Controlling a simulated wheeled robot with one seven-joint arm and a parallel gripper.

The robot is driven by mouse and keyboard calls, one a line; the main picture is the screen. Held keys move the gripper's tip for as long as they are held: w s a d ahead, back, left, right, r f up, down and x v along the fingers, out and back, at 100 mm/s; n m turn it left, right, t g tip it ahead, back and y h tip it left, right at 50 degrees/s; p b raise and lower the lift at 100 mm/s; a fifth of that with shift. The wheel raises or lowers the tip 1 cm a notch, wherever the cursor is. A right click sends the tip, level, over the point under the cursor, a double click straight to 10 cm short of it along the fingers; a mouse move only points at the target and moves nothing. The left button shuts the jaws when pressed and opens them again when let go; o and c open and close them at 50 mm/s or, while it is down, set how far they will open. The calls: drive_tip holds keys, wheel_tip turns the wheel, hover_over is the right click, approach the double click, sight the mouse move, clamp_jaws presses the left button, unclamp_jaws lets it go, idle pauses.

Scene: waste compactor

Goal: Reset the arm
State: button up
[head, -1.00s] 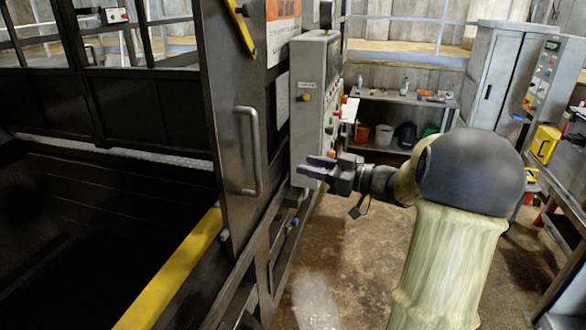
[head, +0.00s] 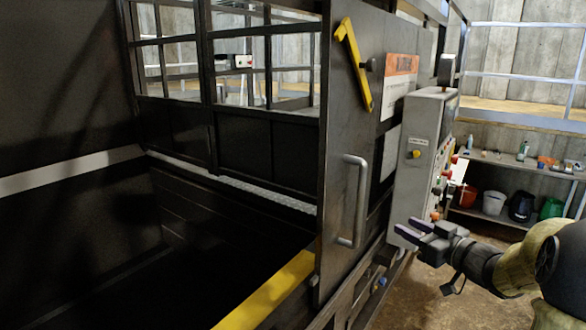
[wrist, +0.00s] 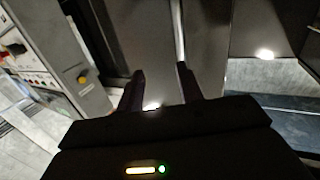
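My gripper (head: 409,232) is at the right of the head view, in front of the lower part of the grey control box. Its two dark fingers point left and stand apart with nothing between them. In the wrist view the fingers (wrist: 160,88) are also apart and empty, facing the dark metal door. My arm reaches in from the lower right, bent at a large dark joint. I cannot tell whether the fingertips touch anything.
The grey control box (head: 421,150) with buttons is close to my gripper. The compactor door (head: 341,130) with a vertical handle (head: 352,200) stands to its left, beside the dark open chamber (head: 110,240). A shelf (head: 500,217) with buckets is behind at right.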

wheel_tip(320, 180, down, 6)
drive_tip(key=w+a+m+h, duration=0.1)
drive_tip(key=a+m+h, duration=0.2)
drive_tip(key=h, duration=0.3)
drive_tip(key=s+a+f+m+g+h+b, duration=0.25)
drive_tip(key=s+a+f+g, duration=0.25)
drive_tip(key=s+f+g, duration=0.5)
drive_tip(key=s+a+f+g, duration=0.1)
drive_tip(key=s+a+f, duration=0.1)
drive_tip(key=s, duration=0.4)
drive_tip(key=s+a+f+g, duration=0.1)
drive_tip(key=s+a+f, duration=0.2)
drive_tip(key=s, duration=0.3)
drive_tip(key=shift+s+a+f+m+g, duration=0.25)
drive_tip(key=shift+a+f+m+g, duration=0.1)
drive_tip(key=shift+f, duration=0.45)
